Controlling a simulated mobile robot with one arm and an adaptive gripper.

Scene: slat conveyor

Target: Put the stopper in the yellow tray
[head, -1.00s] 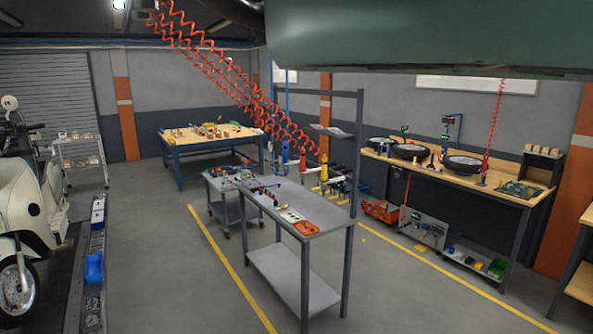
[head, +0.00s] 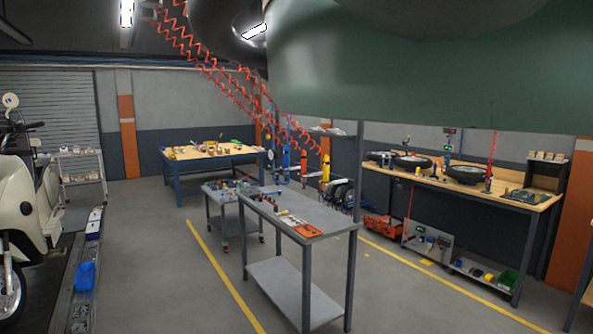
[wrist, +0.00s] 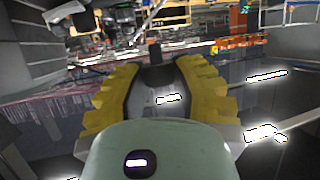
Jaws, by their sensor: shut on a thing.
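In the wrist view my gripper (wrist: 160,95) has its two yellow, notched fingers closed around a dark object (wrist: 154,76), apparently the stopper. A narrower dark stub shows at its far end. Its full shape is hard to make out. The head view does not show my gripper; a large green part and dark parts of my arm fill its upper right. I cannot pick out a yellow tray for certain in either view.
A grey metal table (head: 268,206) with small parts and an orange item stands ahead, a grey cart (head: 222,222) behind it. A conveyor (head: 83,312) at left carries a blue bin (head: 85,276). Wooden benches stand at the back (head: 200,153) and right (head: 520,198). Floor between conveyor and table is clear.

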